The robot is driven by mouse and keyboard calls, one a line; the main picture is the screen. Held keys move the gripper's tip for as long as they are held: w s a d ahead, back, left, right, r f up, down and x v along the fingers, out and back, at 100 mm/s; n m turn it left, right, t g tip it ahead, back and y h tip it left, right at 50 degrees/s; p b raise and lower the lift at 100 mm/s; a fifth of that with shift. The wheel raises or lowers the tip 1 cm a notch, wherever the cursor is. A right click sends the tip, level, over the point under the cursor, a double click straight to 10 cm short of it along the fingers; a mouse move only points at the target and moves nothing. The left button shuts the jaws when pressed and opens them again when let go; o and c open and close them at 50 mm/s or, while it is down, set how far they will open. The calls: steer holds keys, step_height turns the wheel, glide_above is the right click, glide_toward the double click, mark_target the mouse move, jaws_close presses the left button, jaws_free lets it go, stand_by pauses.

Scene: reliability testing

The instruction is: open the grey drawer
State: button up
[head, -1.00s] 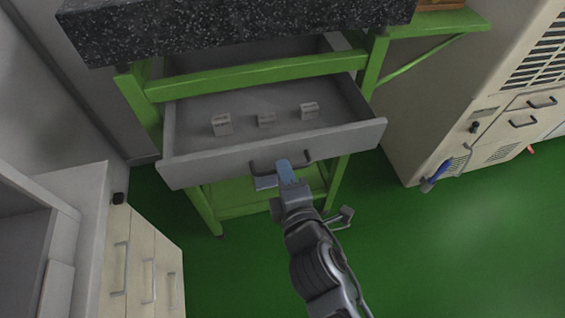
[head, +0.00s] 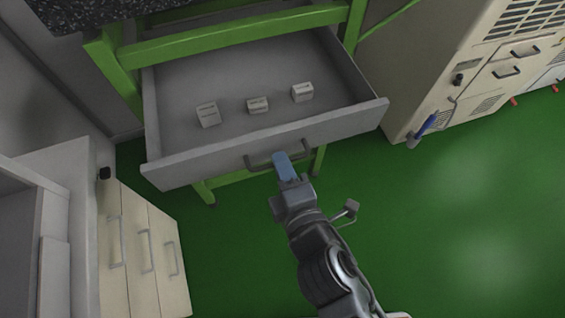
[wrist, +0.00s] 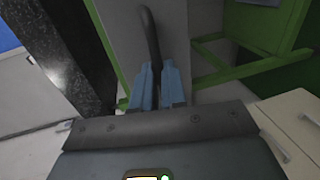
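The grey drawer (head: 205,166) stands well open under the green-framed bench, with its inside in plain view. Its dark handle (head: 256,164) is on the front panel. My gripper (head: 281,160) is at the handle, with its blue fingers at the middle of the bar. In the wrist view, the blue fingers (wrist: 158,88) are close together around the dark handle (wrist: 151,38), in front of the grey drawer front (wrist: 120,35). Part of the handle is hidden by the fingers.
A cabinet with pale drawers (head: 145,250) stands at left and a beige machine (head: 430,75) at right. The green floor (head: 450,220) is clear at right.

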steer(key=o, duration=0.4)
steer(key=shift+o, duration=0.2)
steer(key=v, duration=0.7)
steer(key=shift+s+d+b, duration=0.2)
steer(key=shift+s+b, duration=0.15)
steer(key=shift+b, duration=0.1)
steer(key=s+d+r+m+h, duration=0.2)
steer(key=s+d+r+m, duration=0.2)
steer(key=s+d+m, duration=0.5)
steer(key=s+d+r+m+h, duration=0.2)
steer(key=s+d+r+m, duration=0.3)
steer(key=s+d+m, duration=0.4)
steer(key=s+m, duration=0.2)
steer(key=m, duration=0.1)
